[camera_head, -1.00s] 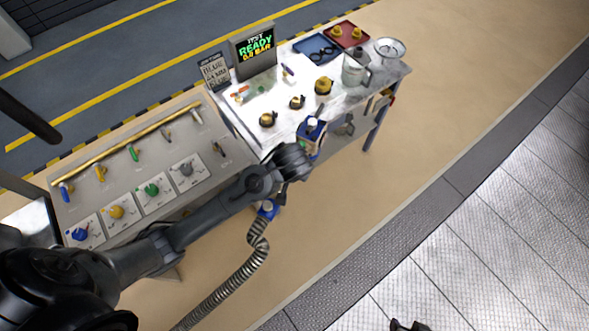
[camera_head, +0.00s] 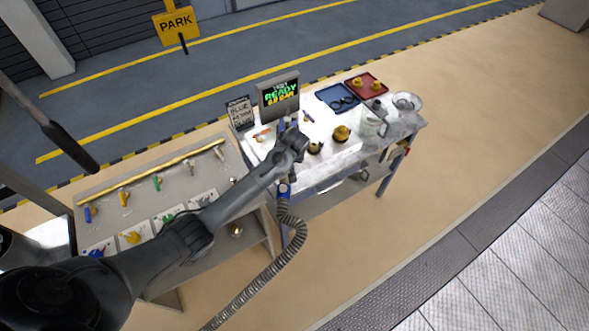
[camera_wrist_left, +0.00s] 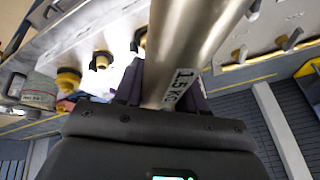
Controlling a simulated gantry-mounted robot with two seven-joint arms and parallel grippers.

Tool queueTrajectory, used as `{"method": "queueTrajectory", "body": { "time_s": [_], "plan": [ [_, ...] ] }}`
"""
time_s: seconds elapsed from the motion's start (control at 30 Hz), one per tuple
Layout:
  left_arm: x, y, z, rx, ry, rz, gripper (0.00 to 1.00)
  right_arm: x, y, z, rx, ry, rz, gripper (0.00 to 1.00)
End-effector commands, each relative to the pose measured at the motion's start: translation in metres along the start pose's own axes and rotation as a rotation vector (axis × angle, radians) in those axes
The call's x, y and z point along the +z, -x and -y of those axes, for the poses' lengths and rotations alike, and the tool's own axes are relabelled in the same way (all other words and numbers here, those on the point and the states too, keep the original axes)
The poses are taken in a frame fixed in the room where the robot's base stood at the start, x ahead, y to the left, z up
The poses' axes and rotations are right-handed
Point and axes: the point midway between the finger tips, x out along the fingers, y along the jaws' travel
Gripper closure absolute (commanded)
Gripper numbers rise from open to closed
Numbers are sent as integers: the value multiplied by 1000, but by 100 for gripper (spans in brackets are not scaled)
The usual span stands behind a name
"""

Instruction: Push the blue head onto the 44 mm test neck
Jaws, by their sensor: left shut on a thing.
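My left gripper (camera_head: 291,143) is over the front left part of the white bench. In the left wrist view it is shut on a metal cylinder (camera_wrist_left: 188,45) marked 1.5 KG, with purple pads on either side. In the head view a blue part (camera_head: 284,189) sits below the gripper on the end of a ribbed hose (camera_head: 293,228). A little blue also shows just past the gripper. Two dark-and-yellow necks (camera_head: 315,147) (camera_head: 341,132) stand to the gripper's right. I cannot tell which is 44 mm or whether the head touches one. My right gripper is out of view.
Blue (camera_head: 338,98) and red (camera_head: 366,86) trays, a jug (camera_head: 373,122) and a round dish (camera_head: 407,103) are at the right. A grey valve panel (camera_head: 150,185) is on the left.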

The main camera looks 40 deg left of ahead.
Motion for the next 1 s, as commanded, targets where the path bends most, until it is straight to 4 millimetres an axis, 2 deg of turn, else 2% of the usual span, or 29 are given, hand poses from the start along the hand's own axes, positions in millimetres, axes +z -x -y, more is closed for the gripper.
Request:
{"method": "queueTrajectory", "body": {
  "time_s": [0.3,1.0],
  "plan": [
    [-13,-9,12,-20,48,11,100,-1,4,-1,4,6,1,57],
    [-12,-8,12,-19,48,13,100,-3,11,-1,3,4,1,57]
  ]
}}
